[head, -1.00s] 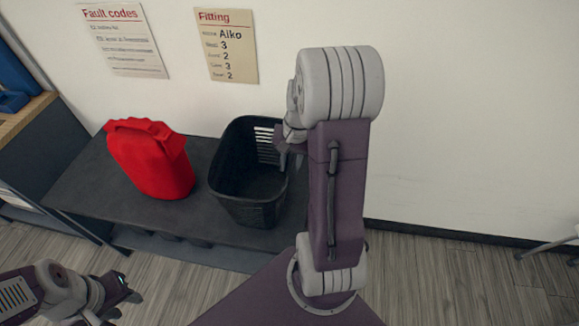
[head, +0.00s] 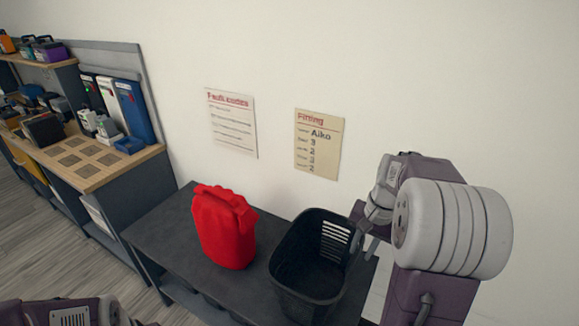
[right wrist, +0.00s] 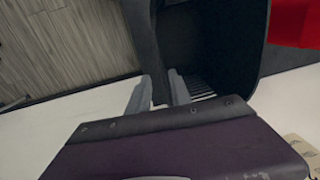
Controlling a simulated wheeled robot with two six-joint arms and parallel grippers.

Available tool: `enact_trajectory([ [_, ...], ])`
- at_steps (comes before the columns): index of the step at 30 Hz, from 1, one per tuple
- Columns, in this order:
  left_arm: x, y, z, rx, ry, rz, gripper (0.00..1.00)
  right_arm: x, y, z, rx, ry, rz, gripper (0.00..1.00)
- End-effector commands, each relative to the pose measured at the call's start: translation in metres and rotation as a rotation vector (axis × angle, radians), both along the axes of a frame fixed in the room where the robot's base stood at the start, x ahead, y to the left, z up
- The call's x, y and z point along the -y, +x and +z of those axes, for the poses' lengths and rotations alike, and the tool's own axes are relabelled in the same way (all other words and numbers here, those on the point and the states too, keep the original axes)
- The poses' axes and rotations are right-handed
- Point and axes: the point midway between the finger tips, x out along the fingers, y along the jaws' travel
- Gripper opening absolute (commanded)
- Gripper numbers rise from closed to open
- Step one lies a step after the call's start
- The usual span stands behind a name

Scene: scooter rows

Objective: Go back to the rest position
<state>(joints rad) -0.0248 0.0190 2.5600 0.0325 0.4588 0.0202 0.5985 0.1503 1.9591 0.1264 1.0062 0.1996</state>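My right gripper (head: 364,246) is at the right rim of the black basket (head: 290,285) in the head view, pointing down. In the right wrist view its two fingers (right wrist: 161,76) stand apart, with the dark basket wall (right wrist: 145,40) showing between and beyond them. I cannot tell whether they touch it. The right arm is bent up at the lower right. My left arm (head: 62,313) shows at the bottom left edge; its gripper is almost wholly cut off, so its opening is hidden.
The basket stands on a dark bench (head: 165,235) against the wall, beside a red jerrycan (head: 225,230). A wooden-topped workbench (head: 95,175) with binders and tools stands to the left. Two paper notices (head: 232,122) hang on the wall. Floor is clear at far left.

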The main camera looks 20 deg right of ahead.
Motion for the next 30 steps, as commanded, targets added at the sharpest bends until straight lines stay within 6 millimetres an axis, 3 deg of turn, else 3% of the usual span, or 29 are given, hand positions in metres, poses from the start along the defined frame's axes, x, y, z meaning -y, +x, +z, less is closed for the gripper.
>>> enact_trajectory([
  [2,0.000,0.000,0.001,0.000,0.000,0.000,0.36,-0.001,0.001,0.001,0.000,0.000,0.004,0.25],
  [5,0.000,0.000,0.018,0.000,0.000,0.000,0.36,-0.021,0.012,0.020,0.007,-0.004,0.077,0.25],
  [7,0.000,0.000,0.040,0.000,0.000,0.000,0.36,-0.060,0.014,0.039,-0.009,0.004,0.193,0.25],
  [9,0.000,0.000,0.063,0.000,0.000,0.000,0.36,-0.106,0.001,0.047,-0.045,0.007,0.342,0.25],
  [12,0.000,0.000,0.086,0.001,0.000,0.000,0.36,-0.152,-0.028,0.042,-0.061,-0.024,0.567,0.25],
  [14,0.000,0.000,0.093,0.001,0.000,0.000,0.36,-0.166,-0.044,0.032,-0.052,-0.048,0.676,0.25],
  [17,0.000,0.000,0.090,0.000,0.000,0.000,0.36,-0.170,-0.062,0.009,-0.023,-0.083,0.777,0.25],
  [19,0.000,0.000,0.087,0.000,0.000,0.000,0.36,-0.167,-0.062,-0.001,0.006,-0.105,0.808,0.25],
  [23,0.000,0.000,0.087,0.000,0.000,0.000,0.36,-0.166,-0.050,0.000,0.057,-0.132,0.835,0.25],
  [30,0.000,0.000,0.087,0.000,0.000,0.000,0.36,-0.166,-0.049,0.000,0.056,-0.131,0.836,0.25],
])
